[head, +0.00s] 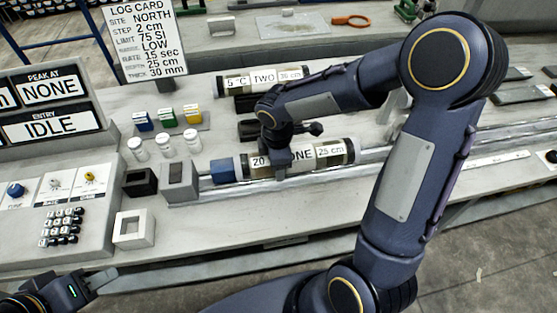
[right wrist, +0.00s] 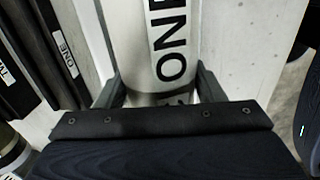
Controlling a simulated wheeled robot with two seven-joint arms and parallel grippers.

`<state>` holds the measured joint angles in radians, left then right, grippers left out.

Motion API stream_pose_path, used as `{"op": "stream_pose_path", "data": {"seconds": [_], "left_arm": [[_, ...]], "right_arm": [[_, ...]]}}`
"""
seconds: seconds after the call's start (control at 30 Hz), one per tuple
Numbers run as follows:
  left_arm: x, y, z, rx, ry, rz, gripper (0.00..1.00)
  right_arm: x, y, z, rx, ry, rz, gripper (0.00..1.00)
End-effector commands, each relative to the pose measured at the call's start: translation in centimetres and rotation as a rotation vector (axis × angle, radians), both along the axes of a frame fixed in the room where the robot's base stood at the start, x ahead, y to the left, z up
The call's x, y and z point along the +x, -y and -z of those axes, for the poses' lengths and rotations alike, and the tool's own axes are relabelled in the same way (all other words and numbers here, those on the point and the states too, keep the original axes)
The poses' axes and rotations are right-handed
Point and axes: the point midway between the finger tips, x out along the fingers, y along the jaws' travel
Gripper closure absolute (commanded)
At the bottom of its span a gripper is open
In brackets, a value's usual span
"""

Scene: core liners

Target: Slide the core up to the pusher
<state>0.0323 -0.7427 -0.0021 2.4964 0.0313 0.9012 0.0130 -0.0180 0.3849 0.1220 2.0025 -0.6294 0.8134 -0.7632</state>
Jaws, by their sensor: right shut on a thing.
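Core ONE (head: 341,151), a clear-ended tube with a white label, lies along the pale rail (head: 400,148) on the bench. My right gripper (head: 281,160) is shut around its middle from above. In the right wrist view, its two fingers (right wrist: 162,88) stand on either side of the white label (right wrist: 164,45). The blue pusher (head: 222,171) is on the same line, just left of the core's left end; I cannot tell whether they touch. My left gripper (head: 104,282) is at the bottom left, away from the core; its finger gap is unclear.
Core TWO (head: 236,84) lies behind. A grey block (head: 179,180) stands left of the pusher. White-capped jars (head: 165,144) and coloured blocks (head: 167,118) sit behind it. A white square frame (head: 134,229) is at the front left. The control panel (head: 62,200) fills the left.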

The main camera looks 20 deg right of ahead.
Motion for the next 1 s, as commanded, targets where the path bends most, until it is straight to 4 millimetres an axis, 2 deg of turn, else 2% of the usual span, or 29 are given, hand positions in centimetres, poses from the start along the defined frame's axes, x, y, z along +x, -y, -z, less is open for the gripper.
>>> {"op": "stream_pose_path", "data": {"seconds": [0.03,0.07,0.1,0.27,0.57,0.67,1.0], "left_arm": [[0.0,0.0,0.0,0.000,0.000,0.000,0.64],[0.0,0.0,0.0,0.000,0.000,0.000,0.64],[0.0,0.0,0.1,0.000,0.000,0.000,0.64],[0.0,0.0,0.0,0.000,0.000,0.000,0.64],[0.0,0.0,0.0,0.000,0.000,0.000,0.64],[0.0,0.0,-0.1,0.000,0.000,0.000,0.64],[0.0,0.0,-0.5,0.000,0.000,0.000,0.64]], "right_arm": [[0.2,-1.2,0.0,0.024,0.010,-0.007,1.00],[0.2,-1.2,0.0,0.024,0.009,-0.008,1.00],[0.1,-1.2,0.0,0.023,0.008,-0.007,0.32],[0.1,-0.9,0.0,0.020,0.007,-0.005,0.12],[0.1,-0.7,-0.3,0.016,0.007,-0.004,0.12],[0.0,-0.7,-1.3,0.015,0.009,-0.003,0.12],[-0.5,-1.0,-6.7,0.018,0.010,-0.005,0.12]]}}
